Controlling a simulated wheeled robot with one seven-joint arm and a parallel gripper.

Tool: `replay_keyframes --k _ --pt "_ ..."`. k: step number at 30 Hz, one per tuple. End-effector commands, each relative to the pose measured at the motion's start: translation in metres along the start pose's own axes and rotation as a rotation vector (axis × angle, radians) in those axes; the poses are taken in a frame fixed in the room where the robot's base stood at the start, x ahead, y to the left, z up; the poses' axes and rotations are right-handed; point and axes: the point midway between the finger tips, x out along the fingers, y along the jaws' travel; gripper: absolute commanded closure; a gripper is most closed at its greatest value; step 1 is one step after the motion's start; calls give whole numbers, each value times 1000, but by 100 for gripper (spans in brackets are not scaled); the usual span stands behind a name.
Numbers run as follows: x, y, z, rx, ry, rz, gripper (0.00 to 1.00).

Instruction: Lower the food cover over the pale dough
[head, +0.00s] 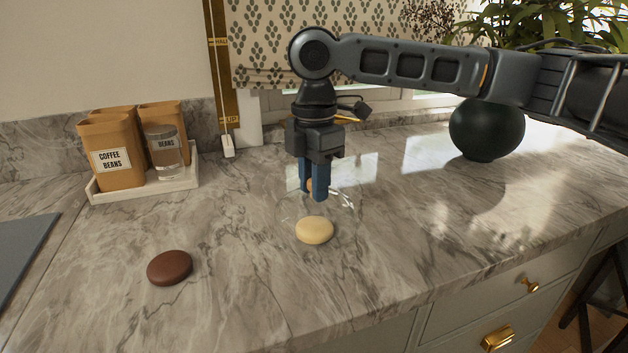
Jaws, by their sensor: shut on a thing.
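The pale dough (314,230) is a flat round piece lying on the marble counter near the middle of the head view. The food cover (345,205) is a clear, faintly outlined dome. My gripper (313,192) points down with its blue fingers shut on the cover's small brownish knob, mostly hidden between them. The cover appears around and over the pale dough. I cannot tell whether its rim touches the counter. A dark brown dough (170,268) lies on the counter to the left, outside the cover.
A white tray (190,183) with brown canisters (113,150) and a glass jar (166,158) stands at the back left. A dark round vase (487,130) with a plant stands at the back right. The counter's front edge is near; the counter right of the cover is clear.

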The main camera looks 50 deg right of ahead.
Motion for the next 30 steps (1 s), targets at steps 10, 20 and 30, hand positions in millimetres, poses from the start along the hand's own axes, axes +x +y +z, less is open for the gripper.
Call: replay_keyframes --k 10,20,30 --pt "0 0 0 0 0 1 100" --pt "0 0 0 0 0 0 52" --pt "0 0 0 0 0 -1 43"
